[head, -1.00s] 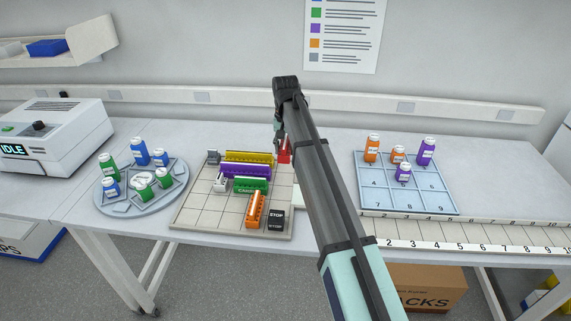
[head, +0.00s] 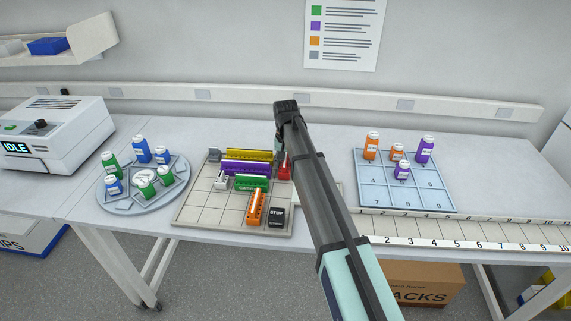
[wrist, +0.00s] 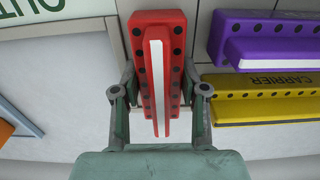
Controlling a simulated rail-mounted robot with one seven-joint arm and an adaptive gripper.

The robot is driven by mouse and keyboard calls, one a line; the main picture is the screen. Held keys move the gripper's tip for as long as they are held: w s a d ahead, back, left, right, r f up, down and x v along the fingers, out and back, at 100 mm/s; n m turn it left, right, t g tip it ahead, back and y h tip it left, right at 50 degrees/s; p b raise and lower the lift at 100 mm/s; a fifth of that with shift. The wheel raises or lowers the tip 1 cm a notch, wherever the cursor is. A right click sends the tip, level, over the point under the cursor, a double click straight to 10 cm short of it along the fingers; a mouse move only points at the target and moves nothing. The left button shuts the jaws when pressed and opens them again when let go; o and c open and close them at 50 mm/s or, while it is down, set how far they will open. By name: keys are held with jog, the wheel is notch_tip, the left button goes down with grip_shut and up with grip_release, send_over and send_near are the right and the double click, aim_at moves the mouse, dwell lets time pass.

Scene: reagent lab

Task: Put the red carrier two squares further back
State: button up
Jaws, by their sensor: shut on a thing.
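The red carrier (head: 285,171) is at the right edge of the gridded board (head: 205,208), past the right ends of the purple carrier (head: 246,168) and the yellow carrier (head: 249,155). Its long side runs front to back. My gripper (wrist: 158,88) is shut on the red carrier (wrist: 145,28), one finger on each long side, in the wrist view. The purple (wrist: 285,40) and yellow carriers (wrist: 270,100) lie to its right there, with a gap. My arm hides part of it in the head view. I cannot tell whether it touches the board.
A green carrier (head: 250,183), an orange carrier (head: 256,207), a black STOP block (head: 276,216) and small grey blocks (head: 214,155) stand on the board. Its front left squares are free. A round bottle rack (head: 122,203) is left, a numbered blue tray (head: 405,199) right.

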jog(key=shift+f, duration=0.15)
jog(key=o, duration=1.2)
notch_tip(320, 180, up, 12)
jog(key=b, duration=0.2)
jog(key=shift+b, duration=0.3)
